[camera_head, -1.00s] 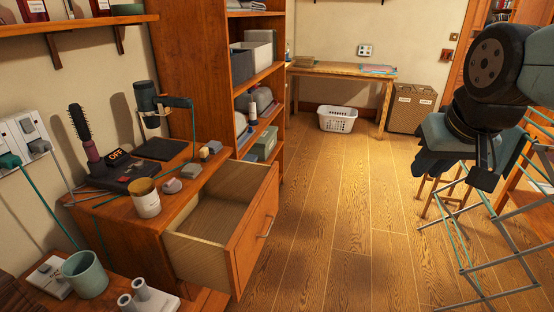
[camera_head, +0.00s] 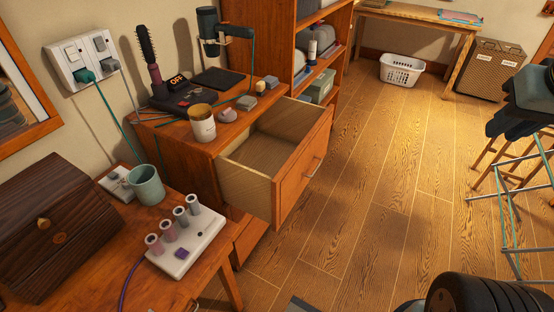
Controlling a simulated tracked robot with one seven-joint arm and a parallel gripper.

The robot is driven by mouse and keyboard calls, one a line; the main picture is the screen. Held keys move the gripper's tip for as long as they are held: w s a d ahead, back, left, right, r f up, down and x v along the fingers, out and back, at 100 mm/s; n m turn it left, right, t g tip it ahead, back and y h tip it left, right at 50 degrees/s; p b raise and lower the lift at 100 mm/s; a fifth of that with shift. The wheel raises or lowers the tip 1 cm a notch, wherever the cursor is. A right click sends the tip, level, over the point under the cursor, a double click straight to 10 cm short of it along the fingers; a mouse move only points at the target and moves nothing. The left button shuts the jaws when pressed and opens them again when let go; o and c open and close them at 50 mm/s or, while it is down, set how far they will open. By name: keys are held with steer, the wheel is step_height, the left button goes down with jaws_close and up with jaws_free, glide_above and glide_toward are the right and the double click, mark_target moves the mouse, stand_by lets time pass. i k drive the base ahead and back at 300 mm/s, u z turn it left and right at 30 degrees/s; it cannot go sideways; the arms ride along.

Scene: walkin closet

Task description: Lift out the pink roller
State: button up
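A white roller base (camera_head: 181,256) sits on the low wooden table at the lower left. I cannot tell for certain which is the pink roller. A small purple block (camera_head: 181,253) shows on the base. My gripper is not visible; only a dark ribbed part, likely of my arm, shows at the bottom right, far from the rollers.
A teal mug (camera_head: 146,185) stands behind the rollers. A dark wooden box (camera_head: 48,225) is to their left. A cable leaves the base toward the front. An open drawer (camera_head: 300,165) juts out to the right. The floor (camera_head: 370,230) beyond is mostly clear; a folding rack (camera_head: 512,215) stands far right.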

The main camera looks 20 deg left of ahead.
mark_target(157, 247)
steer(key=z, duration=0.4)
steer(key=i, duration=0.1)
steer(key=u, duration=2.7)
steer(key=k, duration=0.9)
steer(key=u, duration=0.15)
steer(key=i, duration=0.9)
